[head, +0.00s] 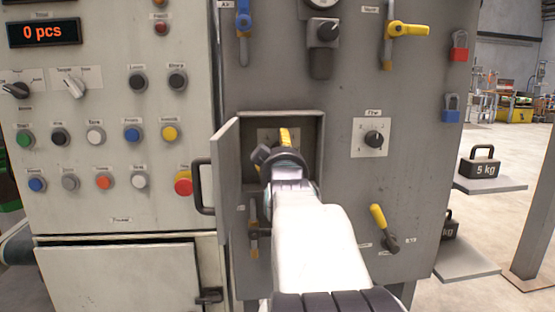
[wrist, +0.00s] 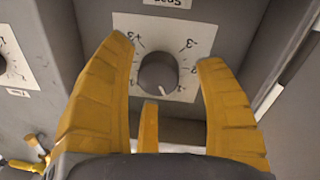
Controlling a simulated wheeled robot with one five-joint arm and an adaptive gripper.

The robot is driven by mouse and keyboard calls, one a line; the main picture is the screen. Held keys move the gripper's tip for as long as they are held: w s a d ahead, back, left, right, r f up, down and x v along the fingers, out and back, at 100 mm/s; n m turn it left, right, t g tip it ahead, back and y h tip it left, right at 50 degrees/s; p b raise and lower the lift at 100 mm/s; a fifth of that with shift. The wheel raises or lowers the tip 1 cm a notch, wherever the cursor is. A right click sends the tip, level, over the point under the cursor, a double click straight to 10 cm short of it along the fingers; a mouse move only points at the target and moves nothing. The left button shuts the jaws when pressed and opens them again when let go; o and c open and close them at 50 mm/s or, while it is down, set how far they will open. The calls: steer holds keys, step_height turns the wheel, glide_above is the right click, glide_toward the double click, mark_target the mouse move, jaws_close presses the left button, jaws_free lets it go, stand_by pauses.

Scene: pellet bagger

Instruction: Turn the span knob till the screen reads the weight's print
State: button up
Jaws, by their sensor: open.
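The dark round span knob (wrist: 158,72) sits on a white scale plate in the wrist view, its label upside down and hard to read. My gripper (wrist: 165,52) is open, its yellow fingers on either side of the knob; I cannot tell if they touch it. In the head view my gripper (head: 286,138) reaches into the open recess and hides the knob. A black weight (head: 480,164) printed "5 kg" stands on a shelf at the right; a second weight (head: 449,226) below is partly hidden.
The recess door (head: 227,180) stands open left of my arm. Another knob (head: 374,139) is right of the recess, with a yellow-handled lever (head: 378,217) below. Rows of buttons fill the left panel. Recess walls lie close around my gripper.

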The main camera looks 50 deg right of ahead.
steer(key=shift+w+d, duration=0.45)
steer(key=c, duration=1.2)
steer(key=shift+n, duration=1.5)
steer(key=o, duration=1.2)
